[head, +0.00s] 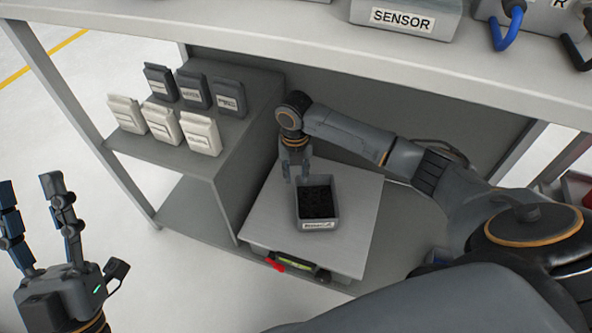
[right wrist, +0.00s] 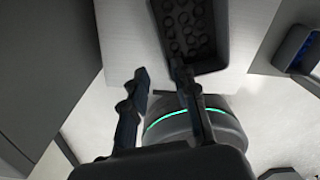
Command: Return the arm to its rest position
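My right arm reaches in from the right under the workbench top. Its gripper (head: 295,173) points down just behind the small grey bin (head: 318,225), near the bin's back left corner. In the right wrist view the right gripper (right wrist: 159,70) has its fingers apart with nothing between them. One fingertip there overlaps the edge of the bin (right wrist: 215,60); I cannot tell whether they touch. The bin holds dark small parts and has a label on its front. My left gripper (head: 30,185) is open and empty at the lower left, over the floor.
The bin stands on a grey platform (head: 265,210) under the workbench top (head: 250,35). A side shelf (head: 150,150) left of the arm holds several white and dark labelled boxes. Open floor lies left.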

